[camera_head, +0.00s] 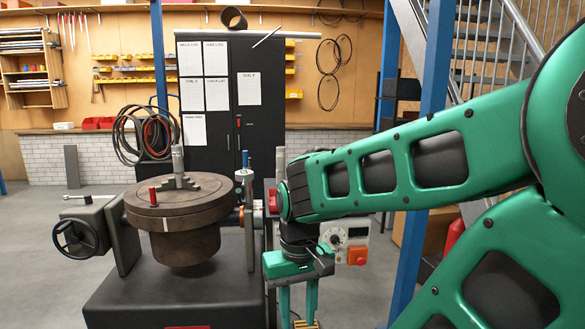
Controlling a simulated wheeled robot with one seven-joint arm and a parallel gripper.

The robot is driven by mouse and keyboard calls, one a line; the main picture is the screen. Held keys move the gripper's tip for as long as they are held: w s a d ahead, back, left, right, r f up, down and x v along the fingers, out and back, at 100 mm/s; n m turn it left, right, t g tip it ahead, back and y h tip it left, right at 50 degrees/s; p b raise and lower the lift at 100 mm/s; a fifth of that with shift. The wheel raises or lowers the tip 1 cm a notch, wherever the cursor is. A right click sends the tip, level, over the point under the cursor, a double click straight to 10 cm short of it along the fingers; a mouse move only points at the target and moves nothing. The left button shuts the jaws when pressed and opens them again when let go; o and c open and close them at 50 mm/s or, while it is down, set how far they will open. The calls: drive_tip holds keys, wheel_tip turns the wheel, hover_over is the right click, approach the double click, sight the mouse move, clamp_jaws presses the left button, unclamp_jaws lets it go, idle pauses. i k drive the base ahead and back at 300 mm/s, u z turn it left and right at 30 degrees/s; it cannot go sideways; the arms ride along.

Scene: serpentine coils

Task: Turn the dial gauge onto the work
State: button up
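The work appears to be a small silver cylinder (178,160) standing upright in the stepped chuck jaws on a round brown turntable (165,213). I cannot pick out the dial gauge for certain. A small upright post with a blue top (245,165) stands just right of the turntable, and a grey post (280,164) stands further right, partly behind my arm. My gripper (298,318) points down right of the turntable's dark base. Its two green fingers are apart, with no thing visibly held between them. Their tips are at the bottom edge, beside a small yellow piece.
A handwheel (78,238) sits left of the turntable, and a red-topped pin (153,195) stands on it. A control box (345,240) with a round dial and red button is behind my gripper. Blue columns (425,150) stand behind my arm. Floor is open at left.

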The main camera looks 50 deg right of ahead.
sight(247, 174)
drive_tip(key=z, duration=1)
drive_tip(key=i, duration=1)
drive_tip(key=u, duration=0.35)
drive_tip(key=k, duration=0.75)
drive_tip(key=z, duration=0.2)
drive_tip(key=i, duration=0.95)
